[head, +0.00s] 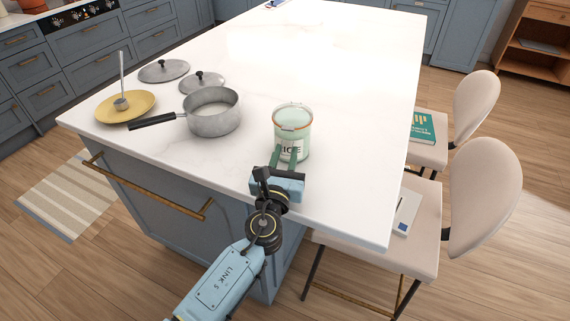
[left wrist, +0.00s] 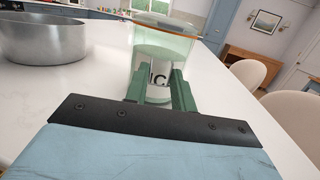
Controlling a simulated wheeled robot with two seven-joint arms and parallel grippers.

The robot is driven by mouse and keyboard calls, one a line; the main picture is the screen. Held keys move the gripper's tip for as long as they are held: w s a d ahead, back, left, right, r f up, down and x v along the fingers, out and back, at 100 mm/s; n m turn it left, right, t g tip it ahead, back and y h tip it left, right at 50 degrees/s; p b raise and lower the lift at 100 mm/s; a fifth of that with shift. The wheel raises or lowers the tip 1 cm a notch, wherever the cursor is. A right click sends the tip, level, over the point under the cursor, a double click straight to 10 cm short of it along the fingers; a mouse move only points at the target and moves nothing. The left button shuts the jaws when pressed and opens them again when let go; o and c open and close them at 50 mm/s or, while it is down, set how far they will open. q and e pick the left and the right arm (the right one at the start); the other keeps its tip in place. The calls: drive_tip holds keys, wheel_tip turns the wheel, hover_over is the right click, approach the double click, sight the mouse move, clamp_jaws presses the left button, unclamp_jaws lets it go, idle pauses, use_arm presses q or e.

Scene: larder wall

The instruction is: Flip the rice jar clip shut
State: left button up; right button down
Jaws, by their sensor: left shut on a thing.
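The rice jar (head: 292,126) is a pale green glass jar with a clear lid, an orange ring below the lid and a dark label. It stands upright near the front edge of the white island top. My left gripper (head: 284,160) is at the jar's front, with its green fingers close together over the label area. In the left wrist view the jar (left wrist: 165,47) rises behind the fingers (left wrist: 160,85), which look shut on its front side. The clip itself is too small or hidden to make out. My right gripper is not in view.
A saucepan (head: 214,122) with a black handle stands left of the jar. Two grey lids (head: 163,71) and a yellow plate (head: 124,107) with a ladle (head: 121,102) lie farther left. The counter behind and right of the jar is clear. Chairs (head: 480,195) stand at the right.

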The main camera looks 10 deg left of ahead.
use_arm(q)
drive_tip(key=o, duration=1)
drive_tip(key=s+a+f, duration=0.1)
drive_tip(key=s, duration=1.2)
drive_tip(key=shift+f, duration=0.35)
drive_tip(key=shift+s+a, duration=0.1)
